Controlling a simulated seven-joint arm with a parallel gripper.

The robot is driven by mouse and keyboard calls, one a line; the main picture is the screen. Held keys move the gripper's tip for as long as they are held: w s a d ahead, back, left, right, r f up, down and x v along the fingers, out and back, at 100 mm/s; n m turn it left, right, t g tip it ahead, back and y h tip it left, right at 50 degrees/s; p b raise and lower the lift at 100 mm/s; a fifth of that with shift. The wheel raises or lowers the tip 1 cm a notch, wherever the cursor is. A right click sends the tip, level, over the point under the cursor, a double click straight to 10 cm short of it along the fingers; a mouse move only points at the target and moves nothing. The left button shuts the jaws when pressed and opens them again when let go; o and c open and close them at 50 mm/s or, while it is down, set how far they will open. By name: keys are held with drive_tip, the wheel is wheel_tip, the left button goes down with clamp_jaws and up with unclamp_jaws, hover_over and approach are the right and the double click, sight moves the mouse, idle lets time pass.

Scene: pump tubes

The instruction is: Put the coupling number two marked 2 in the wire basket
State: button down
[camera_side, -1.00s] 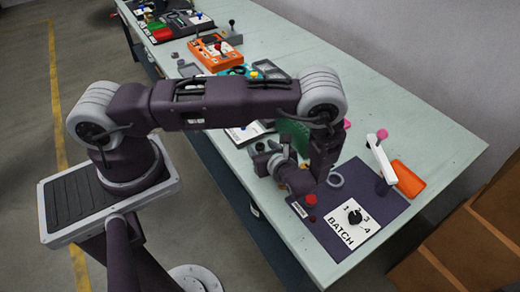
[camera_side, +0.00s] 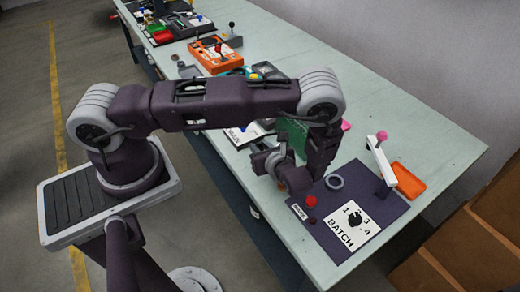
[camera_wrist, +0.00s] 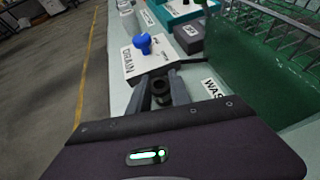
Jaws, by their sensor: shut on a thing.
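My gripper (camera_wrist: 161,96) is shut on a small dark ring-shaped part, probably the coupling (camera_wrist: 160,86), held between its fingertips in the wrist view. No number is readable on it. The held part cannot be made out in the side view, where my gripper (camera_side: 268,160) hangs over the bench edge side of the green container. Metal wires, probably the wire basket (camera_wrist: 285,22), show at the top right of the wrist view, at the green container. The gripper is to the left of these wires and apart from them.
A white DRAIN panel with a blue knob (camera_wrist: 143,43) lies just beyond the gripper. The green container (camera_wrist: 245,62) stands to the right. A dark mat (camera_side: 345,197) holds a grey ring (camera_side: 334,182), a red button (camera_side: 311,201) and a BATCH dial (camera_side: 354,219).

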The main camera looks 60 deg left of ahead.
sight(261, 146)
wheel_tip(261, 146, up, 9)
drive_tip(key=shift+w+f, duration=0.1)
drive_tip(key=shift+w, duration=0.05)
drive_tip(key=w+r+m+t+h, duration=0.2)
drive_tip(key=w+r+m+t, duration=0.45)
drive_tip(key=w, duration=0.85)
drive_tip(key=shift+n+g, duration=0.85)
drive_tip(key=shift+n, duration=0.1)
drive_tip(key=f, duration=0.7)
drive_tip(key=shift+w+d, duration=0.1)
drive_tip(key=shift+d, duration=0.25)
drive_tip(key=shift+f, duration=0.3)
drive_tip(key=c, duration=1.5)
unclamp_jaws()
drive_tip(key=shift+f, duration=0.1)
